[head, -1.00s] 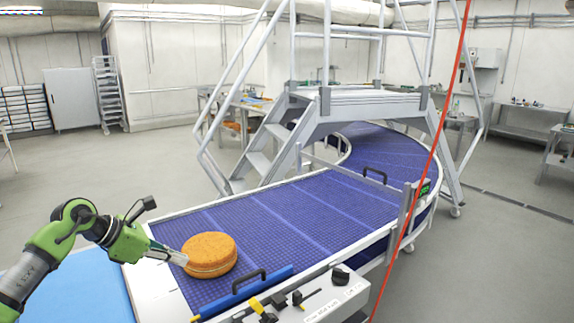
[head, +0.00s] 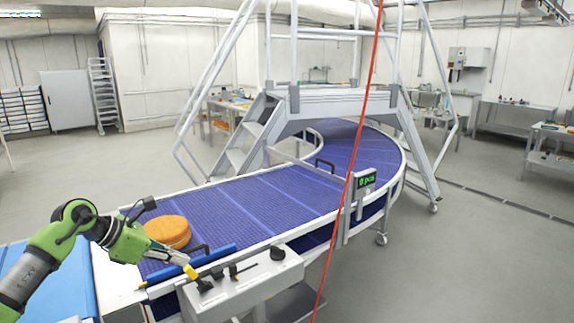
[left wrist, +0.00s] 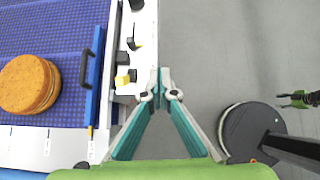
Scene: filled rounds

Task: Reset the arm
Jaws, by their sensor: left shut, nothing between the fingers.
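My left arm comes in from the left in the head view. My left gripper (head: 185,264) is above the near edge of the conveyor, by the control box. In the left wrist view my left gripper (left wrist: 160,78) has its fingertips together with nothing between them. A round orange-brown filled cake (head: 167,232) lies on the blue conveyor belt (head: 270,200), just behind the gripper and apart from it. The cake (left wrist: 29,84) also shows at the left of the left wrist view.
A control box (head: 240,285) with knobs and a blue rail (head: 205,260) line the conveyor's near side. A metal step bridge (head: 335,100) spans the curved belt. A red cord (head: 348,190) hangs in front. Open floor (head: 465,270) lies to the right.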

